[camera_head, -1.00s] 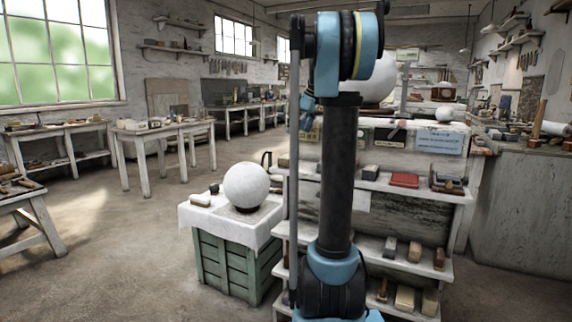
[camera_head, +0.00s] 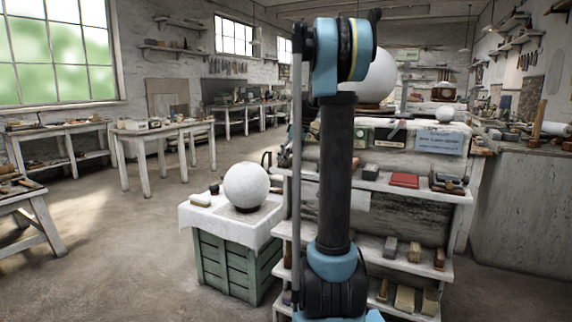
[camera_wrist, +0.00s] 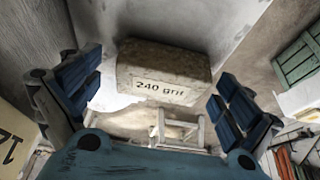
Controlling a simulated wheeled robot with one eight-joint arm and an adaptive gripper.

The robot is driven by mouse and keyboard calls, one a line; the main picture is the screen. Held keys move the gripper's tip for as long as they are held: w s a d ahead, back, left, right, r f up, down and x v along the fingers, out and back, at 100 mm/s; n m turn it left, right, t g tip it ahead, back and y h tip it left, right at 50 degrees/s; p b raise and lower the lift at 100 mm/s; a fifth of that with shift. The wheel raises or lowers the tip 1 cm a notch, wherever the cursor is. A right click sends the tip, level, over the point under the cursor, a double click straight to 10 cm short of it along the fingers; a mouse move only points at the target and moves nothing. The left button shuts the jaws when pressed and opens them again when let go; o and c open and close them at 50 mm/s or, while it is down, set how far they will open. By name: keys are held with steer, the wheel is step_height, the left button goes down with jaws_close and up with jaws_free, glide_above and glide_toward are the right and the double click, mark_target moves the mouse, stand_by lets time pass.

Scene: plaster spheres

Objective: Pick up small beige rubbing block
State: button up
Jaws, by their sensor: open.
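A beige rubbing block (camera_wrist: 163,72) marked "240 grit" fills the upper middle of the wrist view, resting on a pale shelf surface. My gripper (camera_wrist: 155,98) is open, with one dark-blue padded finger to the left of the block and one to the right. Gaps show on both sides, and neither finger appears to touch it. In the head view my arm stands in front of the shelf unit, and I cannot make out the gripper there.
Another yellowish block (camera_wrist: 14,138) lies at the left edge of the wrist view. The white shelf unit (camera_head: 440,198) holds several blocks and boxes. A plaster sphere (camera_head: 246,186) rests on a cloth-covered green crate (camera_head: 225,262) left of my arm.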

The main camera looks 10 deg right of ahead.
steer(key=shift+w+a+f, duration=0.1)
steer(key=shift+f, duration=0.2)
steer(key=shift+c, duration=0.3)
steer(key=c, duration=1.4)
steer(key=shift+r, duration=0.1)
step_height(320, 180, up, 10)
steer(key=shift+f, duration=0.1)
steer(key=o, duration=0.8)
steer(key=c, duration=0.5)
